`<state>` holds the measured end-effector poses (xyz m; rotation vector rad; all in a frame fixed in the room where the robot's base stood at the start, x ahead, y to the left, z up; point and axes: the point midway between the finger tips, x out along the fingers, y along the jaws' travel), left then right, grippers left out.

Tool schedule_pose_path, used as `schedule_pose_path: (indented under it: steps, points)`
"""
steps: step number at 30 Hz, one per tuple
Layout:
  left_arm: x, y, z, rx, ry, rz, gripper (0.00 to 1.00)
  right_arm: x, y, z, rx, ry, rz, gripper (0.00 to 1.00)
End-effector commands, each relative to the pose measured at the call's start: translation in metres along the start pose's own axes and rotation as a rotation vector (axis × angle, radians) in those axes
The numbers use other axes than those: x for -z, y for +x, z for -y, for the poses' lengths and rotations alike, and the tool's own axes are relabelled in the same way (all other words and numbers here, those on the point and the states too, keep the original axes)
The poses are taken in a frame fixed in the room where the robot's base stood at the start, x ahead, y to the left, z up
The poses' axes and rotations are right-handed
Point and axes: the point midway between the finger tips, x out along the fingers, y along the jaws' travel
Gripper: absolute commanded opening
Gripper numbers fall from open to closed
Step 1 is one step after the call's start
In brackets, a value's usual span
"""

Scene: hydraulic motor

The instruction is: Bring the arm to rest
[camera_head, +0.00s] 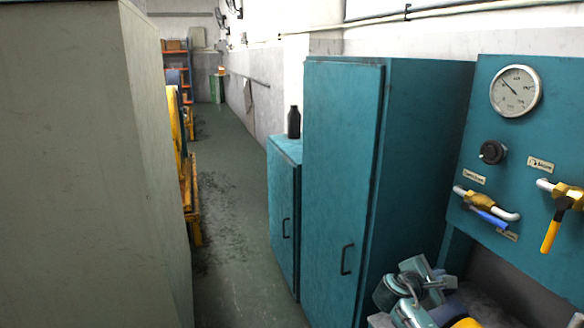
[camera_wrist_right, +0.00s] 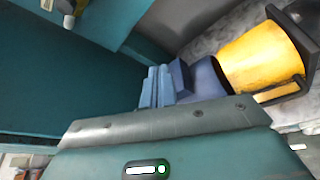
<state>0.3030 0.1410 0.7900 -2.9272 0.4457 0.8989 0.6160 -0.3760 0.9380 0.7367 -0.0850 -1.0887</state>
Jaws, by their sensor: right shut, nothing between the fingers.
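My right arm comes up at the bottom right of the head view, folded close in front of the panel. Its gripper (camera_head: 447,312) is partly cut off by the lower edge there. In the right wrist view the right gripper (camera_wrist_right: 168,85) shows blue fingers, shut and empty. A yellow round object with a black rim (camera_wrist_right: 262,58) is close beside the fingers; I cannot tell if they touch. My left gripper is not in view.
A teal panel (camera_head: 505,150) with a gauge (camera_head: 515,91), a blue-handled valve (camera_head: 488,217) and a yellow-handled valve (camera_head: 551,232) stands at right. A tall teal cabinet (camera_head: 335,170) and low cabinet (camera_head: 284,220) with a black bottle (camera_head: 293,122) line the aisle. The floor (camera_head: 230,190) is clear.

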Motion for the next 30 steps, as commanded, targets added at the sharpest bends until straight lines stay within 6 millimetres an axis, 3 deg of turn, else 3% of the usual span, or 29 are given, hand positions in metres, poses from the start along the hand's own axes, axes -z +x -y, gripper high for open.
schedule_pose_path:
  steps: [1,3,6,9,11,15,18,21,25,30]
  points:
    - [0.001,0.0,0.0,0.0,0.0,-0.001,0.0,0.03,-0.01,0.028,-0.006,0.046,-0.1,0.0]
    - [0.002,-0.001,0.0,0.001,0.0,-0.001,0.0,0.068,-0.029,0.062,-0.006,0.151,-0.254,0.0]
    - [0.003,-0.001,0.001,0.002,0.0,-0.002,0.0,0.113,-0.067,0.111,0.03,0.331,-0.475,0.0]
    - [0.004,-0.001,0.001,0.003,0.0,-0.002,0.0,0.142,-0.113,0.159,0.112,0.539,-0.682,0.0]
    - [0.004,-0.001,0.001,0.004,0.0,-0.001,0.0,0.152,-0.143,0.184,0.179,0.674,-0.793,0.0]
    - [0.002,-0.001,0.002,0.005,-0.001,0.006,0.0,0.152,-0.213,0.232,0.374,1.01,-1.002,0.0]
    - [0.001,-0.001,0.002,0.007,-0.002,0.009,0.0,0.138,-0.253,0.251,0.516,1.237,-1.098,0.0]
    - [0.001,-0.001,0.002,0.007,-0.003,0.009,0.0,0.12,-0.28,0.262,0.632,1.419,-1.151,0.0]
    - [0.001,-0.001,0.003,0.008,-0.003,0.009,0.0,0.105,-0.298,0.266,0.72,1.559,-1.182,0.0]
    - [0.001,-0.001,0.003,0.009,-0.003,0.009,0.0,0.101,-0.302,0.267,0.742,1.596,-1.188,0.0]
